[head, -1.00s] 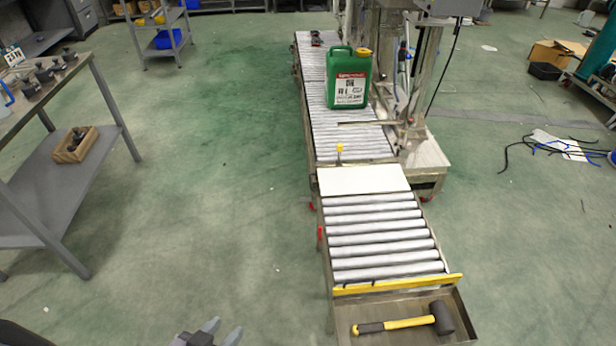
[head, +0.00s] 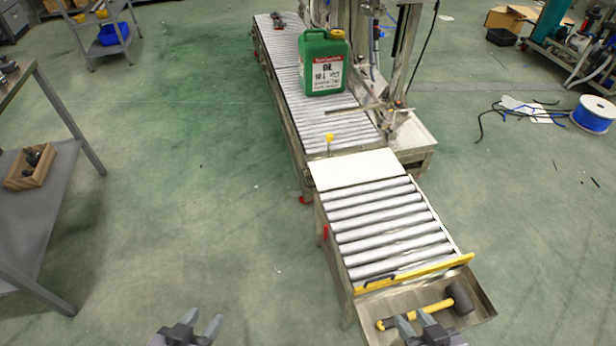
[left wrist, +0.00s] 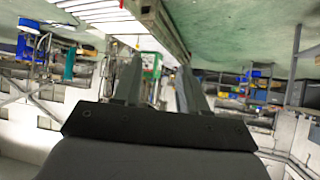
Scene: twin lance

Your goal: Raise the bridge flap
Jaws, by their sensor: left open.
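A flat white plate (head: 355,170), which looks like the bridge flap, lies level between the long roller conveyor (head: 290,80) and the near roller section (head: 385,230). A yellow bar (head: 415,273) with a dark handle crosses the near section's front end. My left gripper (head: 202,319) is open and empty at the bottom, left of the near section and well short of the plate. It also shows in the left wrist view (left wrist: 155,85), fingers apart. My right gripper (head: 414,316) is open, its fingers apart over the front tray and overlapping the mallet's handle in the picture.
A green canister (head: 323,65) stands on the long conveyor. A rubber mallet (head: 460,298) lies in the metal tray (head: 482,302) at the front. A yellow knob (head: 329,138) stands by the plate's far edge. Floor left of the conveyor is clear up to a grey bench (head: 50,190).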

